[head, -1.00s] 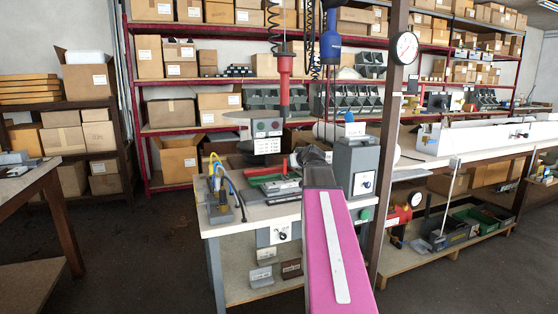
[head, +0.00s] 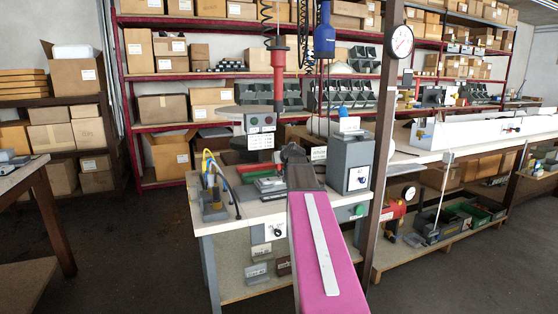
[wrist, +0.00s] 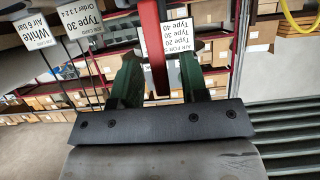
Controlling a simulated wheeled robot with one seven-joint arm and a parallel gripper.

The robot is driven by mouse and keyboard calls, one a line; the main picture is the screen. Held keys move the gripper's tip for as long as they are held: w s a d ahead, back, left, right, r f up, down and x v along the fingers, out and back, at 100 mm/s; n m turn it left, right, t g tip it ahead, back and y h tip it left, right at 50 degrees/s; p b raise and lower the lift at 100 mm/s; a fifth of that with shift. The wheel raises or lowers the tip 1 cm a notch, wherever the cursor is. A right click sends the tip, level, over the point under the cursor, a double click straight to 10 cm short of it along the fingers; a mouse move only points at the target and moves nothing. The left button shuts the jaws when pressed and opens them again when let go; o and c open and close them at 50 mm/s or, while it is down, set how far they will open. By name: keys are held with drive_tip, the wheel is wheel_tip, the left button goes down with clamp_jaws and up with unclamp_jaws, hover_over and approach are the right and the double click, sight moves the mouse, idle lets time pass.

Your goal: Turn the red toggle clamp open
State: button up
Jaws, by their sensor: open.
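My gripper (wrist: 160,62) shows in the wrist view as two dark green fingers set apart in front of a black plate with screws. It is open. A red bar (wrist: 152,40) appears between the fingers in that view; I cannot tell whether it is the toggle clamp's handle or whether it touches them. In the head view my pink arm reaches over the bench (head: 226,221), and its dark end covers part of the bench top. The gripper's fingers are not clear there. No red toggle clamp can be made out for sure in the head view.
A grey box (head: 350,160) stands right of my arm's end. A red tool (head: 278,72) hangs above the bench. Blue and yellow hoses (head: 210,165) rise at the bench's left. A brown post (head: 386,140) stands close on the right. Floor to the left is clear.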

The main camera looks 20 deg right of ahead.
drive_tip(key=shift+w+f, duration=0.15)
drive_tip(key=shift+w, duration=0.15)
drive_tip(key=shift+c, duration=0.3)
clamp_jaws()
